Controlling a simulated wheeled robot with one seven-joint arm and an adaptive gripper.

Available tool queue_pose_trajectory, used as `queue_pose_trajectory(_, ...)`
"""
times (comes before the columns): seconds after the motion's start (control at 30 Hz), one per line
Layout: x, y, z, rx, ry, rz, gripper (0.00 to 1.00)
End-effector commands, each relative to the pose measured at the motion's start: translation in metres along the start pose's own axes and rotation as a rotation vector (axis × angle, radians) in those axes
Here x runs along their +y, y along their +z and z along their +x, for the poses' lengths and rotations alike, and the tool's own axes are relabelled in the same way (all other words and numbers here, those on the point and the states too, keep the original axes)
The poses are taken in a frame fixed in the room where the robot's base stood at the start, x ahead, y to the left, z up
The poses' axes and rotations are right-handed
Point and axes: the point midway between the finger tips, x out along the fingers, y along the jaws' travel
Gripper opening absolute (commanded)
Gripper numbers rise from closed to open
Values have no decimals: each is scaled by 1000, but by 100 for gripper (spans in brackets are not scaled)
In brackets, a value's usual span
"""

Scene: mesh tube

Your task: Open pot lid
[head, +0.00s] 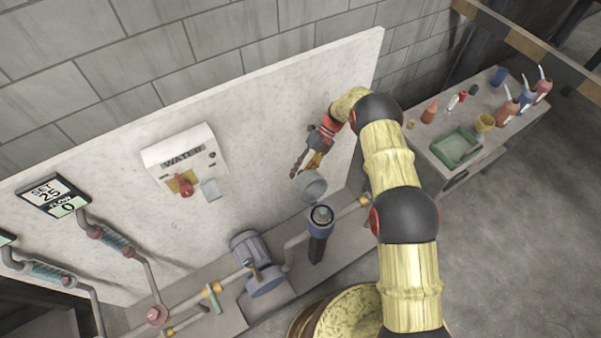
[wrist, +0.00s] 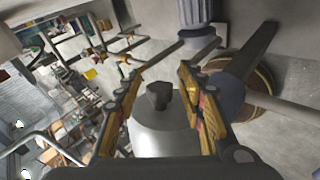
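The grey round lid (head: 311,186) is tilted up above and left of the opening. In the wrist view the lid (wrist: 160,140) has a dark knob (wrist: 159,95) and lies between my fingers. My gripper (head: 305,166) is just above the lid in the head view. Its fingers (wrist: 162,80) are spread around the knob with gaps on both sides. Whether a finger touches the lid's edge is unclear.
A white panel (head: 250,120) with a water box (head: 185,160) rises behind. A bench with a green tray (head: 456,146) and several bottles is at right.

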Motion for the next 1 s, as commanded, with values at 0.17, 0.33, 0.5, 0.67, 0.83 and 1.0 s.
queue_pose_trajectory(0.17, 0, 0, 0, 0, 0, 0, 42)
queue_pose_trajectory(0.33, 3, 0, -3, -1, 0, -1, 42)
queue_pose_trajectory(0.5, 18, -6, -18, -1, 0, -2, 42)
queue_pose_trajectory(0.67, 40, -12, -40, -5, -1, -3, 42)
queue_pose_trajectory(0.83, 60, -18, -60, -5, 0, -5, 42)
queue_pose_trajectory(1.0, 68, -23, -68, -2, 0, -2, 42)
